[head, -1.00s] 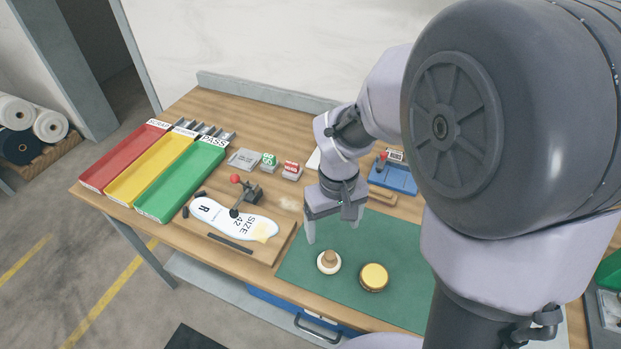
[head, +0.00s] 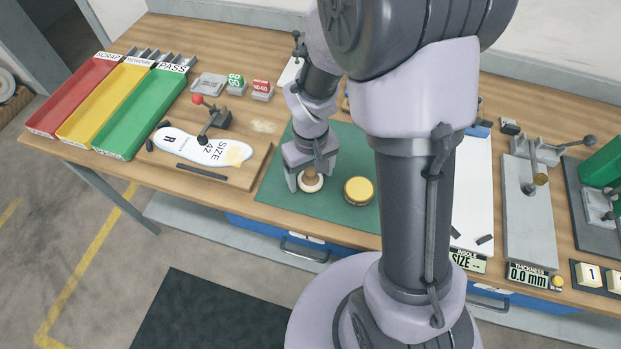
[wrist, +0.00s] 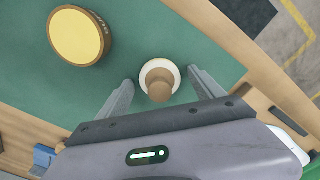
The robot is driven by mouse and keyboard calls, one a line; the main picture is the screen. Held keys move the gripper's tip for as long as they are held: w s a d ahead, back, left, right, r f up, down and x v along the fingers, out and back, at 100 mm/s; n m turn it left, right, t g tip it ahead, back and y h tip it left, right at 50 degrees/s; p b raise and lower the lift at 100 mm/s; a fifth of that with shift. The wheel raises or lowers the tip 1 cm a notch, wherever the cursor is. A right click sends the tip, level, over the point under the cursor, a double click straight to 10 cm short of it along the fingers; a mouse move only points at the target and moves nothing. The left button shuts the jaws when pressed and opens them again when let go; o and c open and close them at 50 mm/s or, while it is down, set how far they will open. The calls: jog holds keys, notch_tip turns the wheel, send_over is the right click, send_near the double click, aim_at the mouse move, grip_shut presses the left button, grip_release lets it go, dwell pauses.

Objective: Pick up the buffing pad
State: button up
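The buffing pad (head: 312,187), a round white pad with a wooden knob, sits upright on the green mat (head: 277,192). In the wrist view the buffing pad (wrist: 158,79) lies between the fingertips, with a gap on each side. My gripper (head: 307,179) is open, pointing down over the pad, and its fingers partly cover the pad in the head view. In the wrist view my gripper (wrist: 161,78) shows both fingers apart and holding nothing.
A round yellow-topped tin (head: 359,190) stands on the mat right of the pad. A wooden board (head: 253,173) with a white insole (head: 195,147) lies to the left. Red, yellow and green trays (head: 140,112) are farther left. The bench's front edge is close.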

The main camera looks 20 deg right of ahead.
aim_at(310, 170)
jog(key=c, duration=1.4)
jog(key=shift+r+p, duration=0.35)
jog(key=shift+r, duration=0.2)
notch_tip(310, 170, up, 3)
jog(key=shift+f+p, duration=0.2)
jog(key=shift+p, duration=0.55)
jog(key=s, duration=0.5)
jog(key=s+p, duration=0.1)
jog(key=s, duration=0.1)
jog(key=shift+s+r, duration=0.35)
jog(key=shift+r, duration=0.05)
jog(key=s+b, duration=0.2)
jog(key=b, duration=0.3)
jog(key=s+f+b, duration=0.1)
jog(key=s+b, duration=0.2)
jog(key=b, duration=0.1)
jog(key=shift+b, duration=0.4)
jog(key=shift+s+b, duration=0.35)
jog(key=shift+b, duration=0.35)
jog(key=shift+s+r, duration=0.4)
jog(key=shift+s, duration=0.3)
jog(key=shift+s+r, duration=0.35)
jog(key=shift+s, duration=0.3)
jog(key=o, duration=1)
jog(key=shift+c, duration=0.2)
jog(key=c, duration=0.6)
